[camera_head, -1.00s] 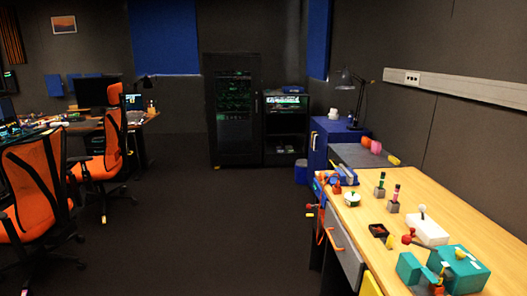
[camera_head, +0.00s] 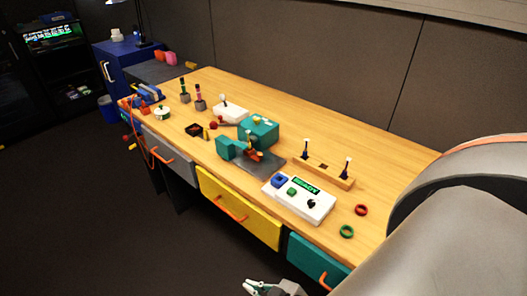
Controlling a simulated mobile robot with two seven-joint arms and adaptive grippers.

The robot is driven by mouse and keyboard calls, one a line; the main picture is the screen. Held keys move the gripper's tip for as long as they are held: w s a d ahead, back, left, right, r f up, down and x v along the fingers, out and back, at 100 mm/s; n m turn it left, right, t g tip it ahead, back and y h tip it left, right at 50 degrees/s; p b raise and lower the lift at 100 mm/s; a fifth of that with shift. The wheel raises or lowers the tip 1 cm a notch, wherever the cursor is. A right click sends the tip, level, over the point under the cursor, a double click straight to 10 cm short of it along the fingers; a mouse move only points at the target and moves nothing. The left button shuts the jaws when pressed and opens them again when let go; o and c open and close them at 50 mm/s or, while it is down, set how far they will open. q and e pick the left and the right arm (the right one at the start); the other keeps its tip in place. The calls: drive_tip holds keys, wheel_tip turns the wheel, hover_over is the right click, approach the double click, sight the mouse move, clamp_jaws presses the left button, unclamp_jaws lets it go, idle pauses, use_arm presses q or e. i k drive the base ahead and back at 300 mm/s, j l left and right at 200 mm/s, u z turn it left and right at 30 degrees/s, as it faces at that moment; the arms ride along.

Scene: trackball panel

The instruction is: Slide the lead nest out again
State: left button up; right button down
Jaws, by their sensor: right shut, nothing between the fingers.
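I cannot tell for certain which thing is the lead nest. Orange leads (camera_head: 147,137) hang over the far left end of the bench, by the grey drawer (camera_head: 172,157) with its orange handle. A yellow drawer (camera_head: 235,208) and a teal drawer (camera_head: 312,262) sit nearer along the bench front; all three look closed. My right gripper (camera_head: 250,285) is low at the bottom edge, out in front of the bench and apart from the drawers. It is shut and empty. My left gripper is out of view.
The wooden bench top (camera_head: 380,150) holds a white panel (camera_head: 300,200) with blue and green controls, a teal device (camera_head: 258,133), a wooden block with two upright pegs (camera_head: 322,172), and red (camera_head: 361,210) and green (camera_head: 347,232) rings. The dark floor (camera_head: 110,220) left of the bench is clear.

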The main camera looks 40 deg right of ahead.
sight(251, 154)
drive_tip(key=k+j+z, duration=0.15)
drive_tip(key=z, duration=0.2)
drive_tip(key=k+z, duration=0.15)
drive_tip(key=z, duration=0.2)
drive_tip(key=k+j+z, duration=0.1)
drive_tip(key=z, duration=0.25)
drive_tip(key=k, duration=0.1)
